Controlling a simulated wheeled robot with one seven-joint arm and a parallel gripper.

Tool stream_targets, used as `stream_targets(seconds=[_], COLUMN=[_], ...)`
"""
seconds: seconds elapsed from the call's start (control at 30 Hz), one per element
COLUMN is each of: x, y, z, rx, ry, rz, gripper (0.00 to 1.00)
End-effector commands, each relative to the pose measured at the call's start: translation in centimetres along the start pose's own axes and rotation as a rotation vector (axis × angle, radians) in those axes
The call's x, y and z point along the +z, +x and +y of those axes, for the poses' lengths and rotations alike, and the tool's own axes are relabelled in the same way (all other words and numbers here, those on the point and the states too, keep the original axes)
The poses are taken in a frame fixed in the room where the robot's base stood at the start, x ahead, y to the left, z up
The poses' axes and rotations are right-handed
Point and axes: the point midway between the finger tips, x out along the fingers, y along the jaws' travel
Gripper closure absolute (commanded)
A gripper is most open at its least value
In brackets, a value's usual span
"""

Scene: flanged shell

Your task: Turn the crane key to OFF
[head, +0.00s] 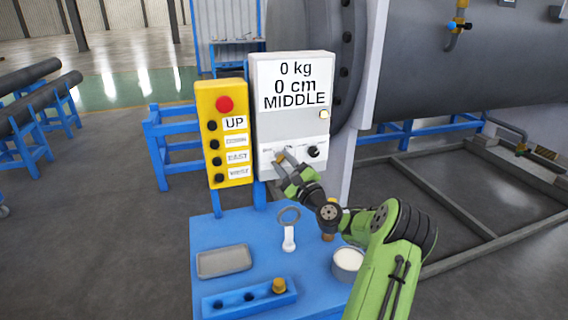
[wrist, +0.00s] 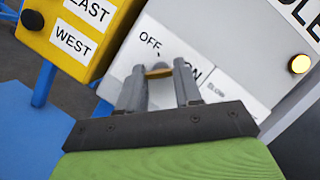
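The crane key is a small brass-coloured piece at the lower left of the white control box (head: 293,125). In the wrist view the key (wrist: 159,72) spans the gap between my two fingertips, just below the OFF label (wrist: 150,40). An ON label, partly hidden by a finger, lies to its right. My gripper (head: 283,157) is at the front of the box; in the wrist view my gripper (wrist: 160,76) has a finger on each side of the key, seemingly touching it. The key's lower part and its exact pointing direction are hard to make out.
A yellow button box (head: 222,175) with a red button stands just left. A black knob (head: 314,151) and a lit lamp (head: 324,114) are on the white box. Below, a blue table (head: 240,240) holds a grey tray (head: 224,261), a white cup (head: 347,262) and a ring-topped stand (head: 289,238).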

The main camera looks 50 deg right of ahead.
Motion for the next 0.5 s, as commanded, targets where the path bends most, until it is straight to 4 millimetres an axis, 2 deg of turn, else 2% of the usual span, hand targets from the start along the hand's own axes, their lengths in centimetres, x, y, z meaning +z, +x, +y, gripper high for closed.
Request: stream_targets(seconds=[0.03, 0.13, 0.5], x=[0.0, 0.0, 0.03], y=[-0.01, -0.02, -0.01], z=[0.01, 0.02, -0.07], rx=[0.001, 0.001, 0.026], ry=[0.0, 0.0, -0.061], rz=[0.0, 0.0, 0.0], gripper=[0.8, 0.96, 0.96])
